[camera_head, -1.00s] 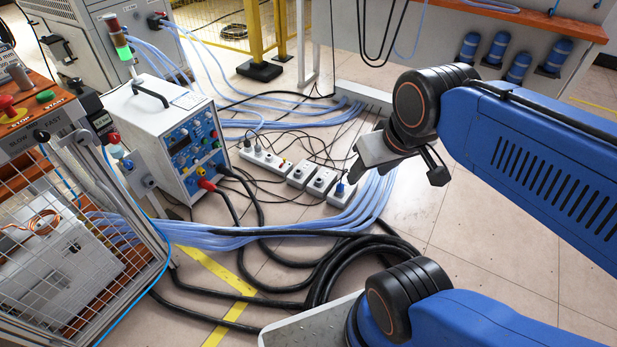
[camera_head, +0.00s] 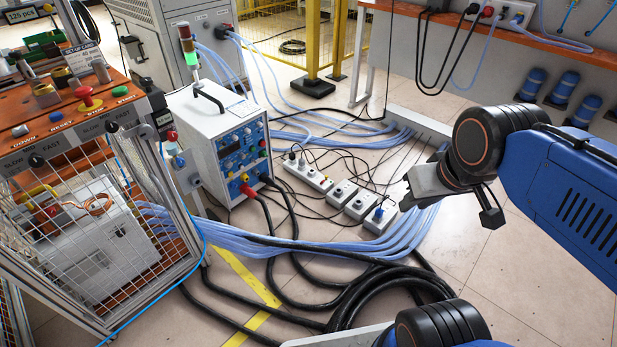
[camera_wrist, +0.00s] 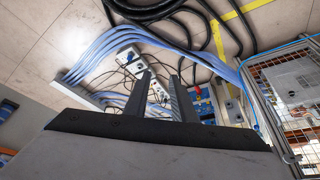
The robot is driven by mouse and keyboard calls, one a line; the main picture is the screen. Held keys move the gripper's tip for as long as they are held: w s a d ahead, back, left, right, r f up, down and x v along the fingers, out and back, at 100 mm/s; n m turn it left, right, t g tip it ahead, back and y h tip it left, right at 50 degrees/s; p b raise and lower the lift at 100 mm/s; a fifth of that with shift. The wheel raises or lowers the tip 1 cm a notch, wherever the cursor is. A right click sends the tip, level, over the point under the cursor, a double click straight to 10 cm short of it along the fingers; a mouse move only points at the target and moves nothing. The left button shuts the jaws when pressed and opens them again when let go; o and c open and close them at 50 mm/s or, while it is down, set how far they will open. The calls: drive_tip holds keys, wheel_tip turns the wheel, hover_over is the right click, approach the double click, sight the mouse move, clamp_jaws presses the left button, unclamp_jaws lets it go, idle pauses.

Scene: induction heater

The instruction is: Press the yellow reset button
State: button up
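The control panel (camera_head: 100,128) on the caged machine at left carries push buttons. The button above the RESET label (camera_head: 62,124) looks blue (camera_head: 54,108), not yellow. A red mushroom button (camera_head: 88,101) and a green button (camera_head: 120,91) stand to its right, labelled STOP and START. My gripper shows in the wrist view (camera_wrist: 161,78) with its two dark fingers apart and nothing between them. In the head view my wrist is at the right, over the floor, far from the panel. The panel's buttons cannot be made out in the wrist view.
A white power unit (camera_head: 215,135) with knobs and small coloured buttons stands right of the caged machine. Power strips (camera_head: 308,174), blue hoses (camera_head: 300,246) and thick black cables (camera_head: 370,290) lie on the floor between my arm and the machine. Bare floor lies at lower right.

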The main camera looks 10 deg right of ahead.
clamp_jaws()
idle(1.4)
